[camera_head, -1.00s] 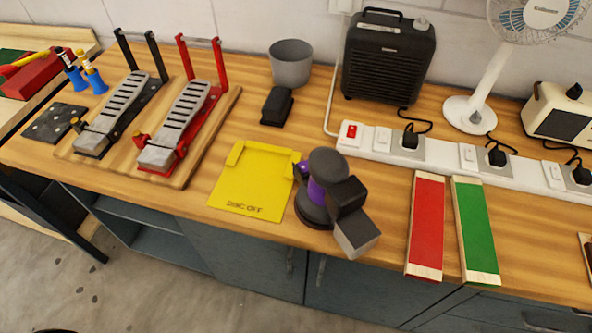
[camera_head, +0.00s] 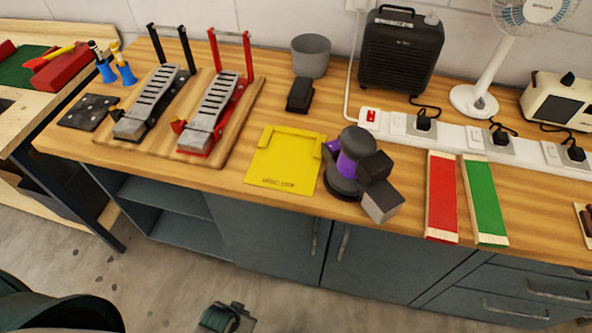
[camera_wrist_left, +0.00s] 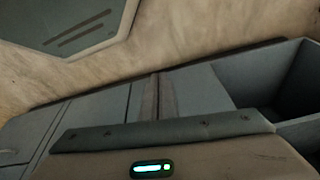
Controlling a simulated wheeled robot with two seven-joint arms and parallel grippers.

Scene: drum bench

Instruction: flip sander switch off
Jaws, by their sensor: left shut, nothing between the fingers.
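The sander (camera_head: 352,160), dark grey with a purple band and a grey box at its front, stands on the bench at the right edge of the yellow mat (camera_head: 283,165). Its switch is too small to make out. My left gripper (camera_head: 228,318) is at the bottom edge of the head view, partly cut off, low in front of the cabinets. It is shut and empty, well apart from the sander. The left wrist view shows cabinet fronts and floor, not the sander. My right gripper is not in view.
Red (camera_head: 442,198) and green (camera_head: 484,203) sanding boards lie right of the sander. A power strip (camera_head: 450,134) with a red switch runs behind, below a black heater (camera_head: 399,50) and a fan (camera_head: 480,95). Two pedals (camera_head: 212,115) stand left. Floor in front is clear.

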